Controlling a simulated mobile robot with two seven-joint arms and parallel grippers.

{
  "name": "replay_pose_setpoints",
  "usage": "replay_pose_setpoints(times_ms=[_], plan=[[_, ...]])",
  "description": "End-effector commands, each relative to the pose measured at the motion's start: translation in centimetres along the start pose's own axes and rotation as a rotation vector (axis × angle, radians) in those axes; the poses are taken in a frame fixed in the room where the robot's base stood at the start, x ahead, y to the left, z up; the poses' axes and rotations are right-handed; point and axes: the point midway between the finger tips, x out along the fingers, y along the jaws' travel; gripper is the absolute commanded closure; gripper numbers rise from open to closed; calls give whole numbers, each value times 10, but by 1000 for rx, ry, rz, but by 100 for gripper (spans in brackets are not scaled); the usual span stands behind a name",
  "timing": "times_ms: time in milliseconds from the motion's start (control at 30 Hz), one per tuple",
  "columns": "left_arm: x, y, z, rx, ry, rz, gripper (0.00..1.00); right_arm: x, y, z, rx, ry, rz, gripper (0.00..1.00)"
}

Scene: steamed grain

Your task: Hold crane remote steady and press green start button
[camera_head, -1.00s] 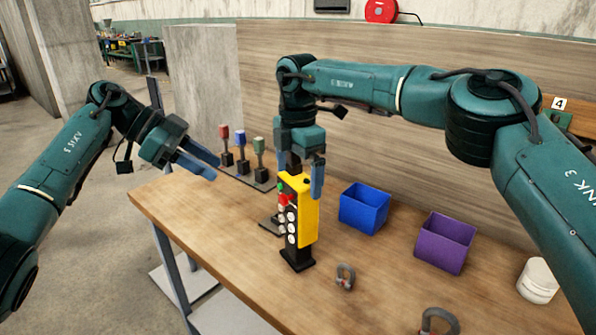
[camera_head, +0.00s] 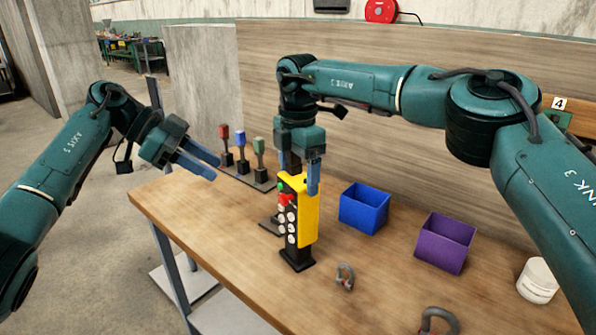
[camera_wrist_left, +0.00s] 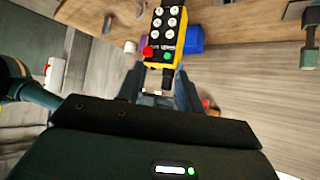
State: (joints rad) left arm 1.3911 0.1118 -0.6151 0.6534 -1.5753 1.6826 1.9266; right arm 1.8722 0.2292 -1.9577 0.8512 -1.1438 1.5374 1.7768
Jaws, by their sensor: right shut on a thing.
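The crane remote (camera_head: 308,222) is a yellow and black box standing upright in a black base on the workbench. Its front has several white buttons, a red button (camera_head: 284,198) and a green start button (camera_head: 281,187) near the top. In the left wrist view the remote (camera_wrist_left: 180,45) appears upside down, with the green button (camera_wrist_left: 167,56) beyond my fingers. My right gripper (camera_head: 299,176) is shut on the remote's top from above, one blue finger on the right side; the other is mostly hidden. My left gripper (camera_head: 199,161) is open and empty, left of the remote and apart from it.
Red, blue and green-topped posts (camera_head: 241,158) stand behind the remote. A blue bin (camera_head: 364,208), a purple bin (camera_head: 444,243) and a white container (camera_head: 537,280) are to the right. Shackles (camera_head: 345,277) lie in front. The bench's left end (camera_head: 165,200) is clear.

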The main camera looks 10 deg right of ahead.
Motion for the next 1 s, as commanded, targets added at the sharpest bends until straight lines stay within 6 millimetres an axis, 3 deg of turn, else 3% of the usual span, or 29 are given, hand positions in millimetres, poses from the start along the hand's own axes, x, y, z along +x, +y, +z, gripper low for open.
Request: replay_pose_setpoints(times_ms=[467,1000], plan=[[0,0,0,0,0,0,100,-1,0,0,0,0,1,63],[0,0,0,0,0,0,100,-1,0,0,0,0,2,63]])
